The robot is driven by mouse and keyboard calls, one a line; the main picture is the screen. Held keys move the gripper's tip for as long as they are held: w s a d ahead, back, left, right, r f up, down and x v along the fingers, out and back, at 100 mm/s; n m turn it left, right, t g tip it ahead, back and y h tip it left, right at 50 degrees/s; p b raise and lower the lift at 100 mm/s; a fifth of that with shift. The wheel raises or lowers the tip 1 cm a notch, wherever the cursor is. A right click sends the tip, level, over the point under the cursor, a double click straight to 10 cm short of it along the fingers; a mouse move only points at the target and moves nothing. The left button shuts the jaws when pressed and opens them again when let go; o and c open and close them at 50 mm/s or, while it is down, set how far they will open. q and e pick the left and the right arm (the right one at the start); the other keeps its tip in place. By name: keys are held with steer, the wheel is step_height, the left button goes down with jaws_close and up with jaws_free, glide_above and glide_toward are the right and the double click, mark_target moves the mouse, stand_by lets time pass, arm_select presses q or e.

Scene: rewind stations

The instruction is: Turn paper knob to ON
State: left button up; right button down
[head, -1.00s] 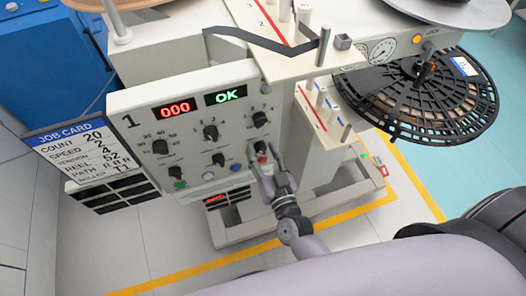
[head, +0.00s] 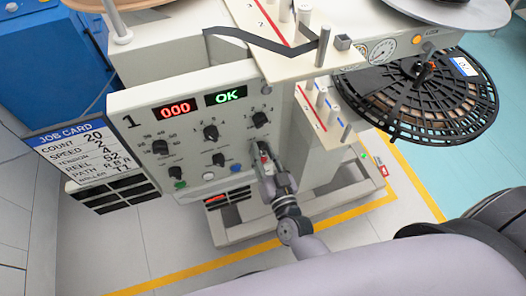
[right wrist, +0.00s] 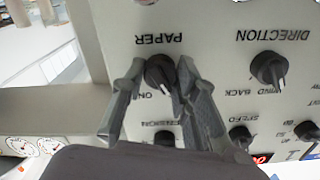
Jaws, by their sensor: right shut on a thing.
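The paper knob (right wrist: 158,73) is a dark round knob under an upside-down PAPER label in the right wrist view, with ON printed at its lower left. My right gripper (right wrist: 160,78) has one finger on each side of the knob and is shut on it. I cannot clearly read the knob's pointer. In the head view my right gripper (head: 261,154) is at the lower right of the control panel (head: 135,105) and hides most of the knob. My left gripper is not in view.
The direction knob (right wrist: 268,69) is beside the paper knob. Another knob (right wrist: 164,138) is close to the fingers. The panel displays (head: 175,112) read 000 and OK. A job card (head: 83,150) hangs at the left. A black reel (head: 418,95) stands at the right.

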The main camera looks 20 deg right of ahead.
steer(key=m, duration=0.5)
steer(key=shift+m, duration=0.3)
steer(key=m, duration=0.5)
steer(key=shift+m, duration=0.4)
steer(key=c, duration=1.2)
jaws_free()
steer(key=shift+c, duration=0.2)
steer(key=s, duration=1.2)
steer(key=shift+d, duration=0.2)
steer(key=shift+f, duration=0.1)
